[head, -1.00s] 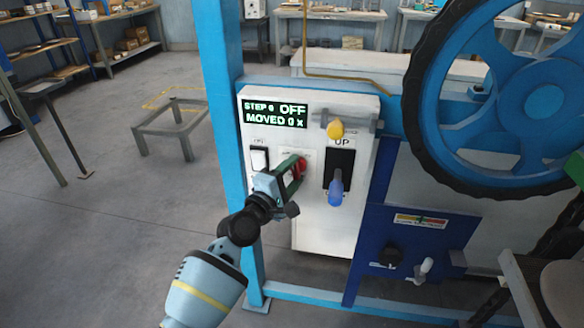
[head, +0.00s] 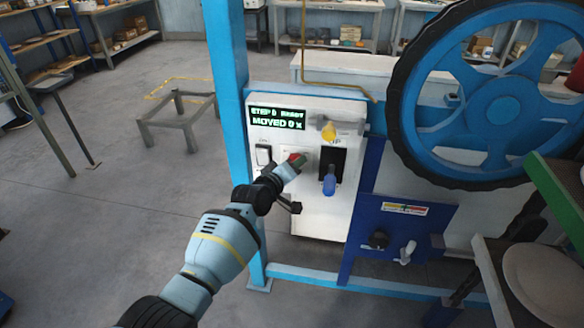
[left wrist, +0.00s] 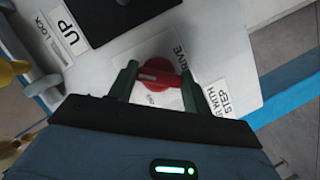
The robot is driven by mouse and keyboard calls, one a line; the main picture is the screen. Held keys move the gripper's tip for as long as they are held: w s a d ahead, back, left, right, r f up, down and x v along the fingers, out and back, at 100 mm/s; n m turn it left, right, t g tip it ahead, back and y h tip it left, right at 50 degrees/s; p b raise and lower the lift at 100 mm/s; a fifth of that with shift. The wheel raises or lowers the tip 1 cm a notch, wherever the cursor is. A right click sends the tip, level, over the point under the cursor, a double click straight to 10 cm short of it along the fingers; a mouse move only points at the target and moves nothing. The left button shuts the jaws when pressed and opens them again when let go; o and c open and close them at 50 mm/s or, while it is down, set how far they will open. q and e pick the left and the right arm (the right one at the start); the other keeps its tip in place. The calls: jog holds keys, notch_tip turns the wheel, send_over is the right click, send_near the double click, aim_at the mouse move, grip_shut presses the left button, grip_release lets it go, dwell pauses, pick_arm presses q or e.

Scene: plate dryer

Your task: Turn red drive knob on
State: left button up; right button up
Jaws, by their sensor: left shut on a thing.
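The red drive knob (head: 295,158) is on the front of the white control box (head: 320,215), partly hidden by my left gripper (head: 287,168). In the left wrist view, the round red knob (left wrist: 160,78) with its raised bar sits between the two green fingers of my left gripper (left wrist: 158,72), which is shut on it. A label beside it ends in "DRIVE". My right gripper is not in view.
A blue-handled lever (head: 329,185) in a black slot and a yellow knob (head: 328,131) are right of the red knob. A white switch (head: 263,154) is to its left. A large blue wheel (head: 500,100) stands at right. A blue post (head: 225,90) rises at left.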

pick_arm(q)
jog(key=shift+r+m, duration=0.2)
jog(key=shift+m, duration=0.3)
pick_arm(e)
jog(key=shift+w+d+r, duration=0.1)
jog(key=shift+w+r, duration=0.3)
pick_arm(q)
jog(key=shift+f+y+p, duration=0.15)
jog(key=shift+y+p, duration=0.15)
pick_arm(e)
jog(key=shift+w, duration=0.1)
pick_arm(q)
jog(key=o, duration=1)
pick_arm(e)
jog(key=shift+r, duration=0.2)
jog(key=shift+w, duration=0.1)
pick_arm(q)
jog(key=shift+v, duration=3.95)
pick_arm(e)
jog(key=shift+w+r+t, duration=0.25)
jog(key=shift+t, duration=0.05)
pick_arm(q)
jog(key=shift+w, duration=0.1)
